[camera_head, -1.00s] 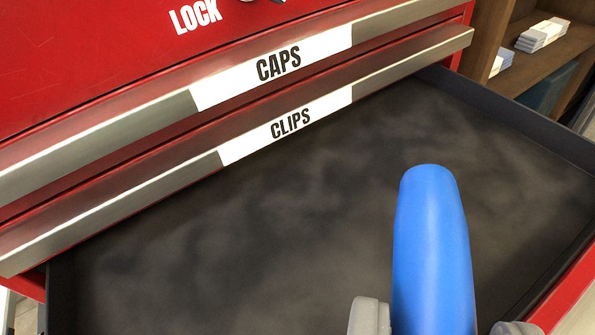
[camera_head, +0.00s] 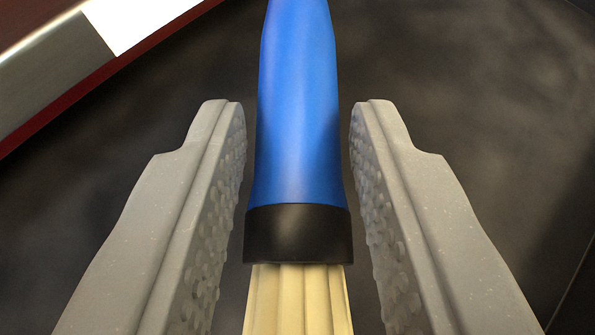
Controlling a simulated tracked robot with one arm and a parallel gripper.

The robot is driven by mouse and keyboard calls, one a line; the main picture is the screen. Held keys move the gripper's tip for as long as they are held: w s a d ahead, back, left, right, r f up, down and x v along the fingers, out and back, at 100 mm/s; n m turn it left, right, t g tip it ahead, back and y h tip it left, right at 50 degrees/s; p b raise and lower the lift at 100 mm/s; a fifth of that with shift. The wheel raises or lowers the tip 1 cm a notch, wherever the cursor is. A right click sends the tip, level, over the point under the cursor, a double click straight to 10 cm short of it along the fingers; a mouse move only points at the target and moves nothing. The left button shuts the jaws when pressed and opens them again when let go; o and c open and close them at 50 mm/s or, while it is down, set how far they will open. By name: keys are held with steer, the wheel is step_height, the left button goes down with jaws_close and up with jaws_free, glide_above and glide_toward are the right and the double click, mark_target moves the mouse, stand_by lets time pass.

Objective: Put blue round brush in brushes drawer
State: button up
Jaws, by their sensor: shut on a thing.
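The blue round brush (camera_head: 298,120) has a blue handle, a black collar and pale bristles. It points away from me up the middle of the picture, its bristles at the bottom edge. My gripper (camera_head: 299,150) is shut on the brush, with one grey dimpled finger on each side around the collar. The dark-floored open drawer (camera_head: 460,90) lies beneath the brush and fingers. I cannot tell whether the brush touches its floor.
A metal drawer edge with a white label strip (camera_head: 135,18) crosses the upper left, close to the brush handle. The drawer floor around the brush looks bare. A dark side edge (camera_head: 575,270) shows at the lower right.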

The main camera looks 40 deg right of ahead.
mark_target(298, 158)
step_height(298, 158, down, 6)
steer(key=shift+r+b, duration=0.1)
steer(key=shift+b, duration=0.3)
steer(key=shift+w+d+r, duration=0.1)
steer(key=shift+w+d, duration=0.45)
steer(key=shift+d, duration=0.05)
steer(key=shift+w+d+p, duration=0.45)
steer(key=shift+w+d, duration=0.4)
steer(key=shift+w, duration=0.1)
steer(key=shift+f, duration=0.5)
steer(key=shift+s+a+f, duration=0.1)
steer(key=shift+f, duration=0.2)
steer(key=o, duration=1)
steer(key=shift+c, duration=0.2)
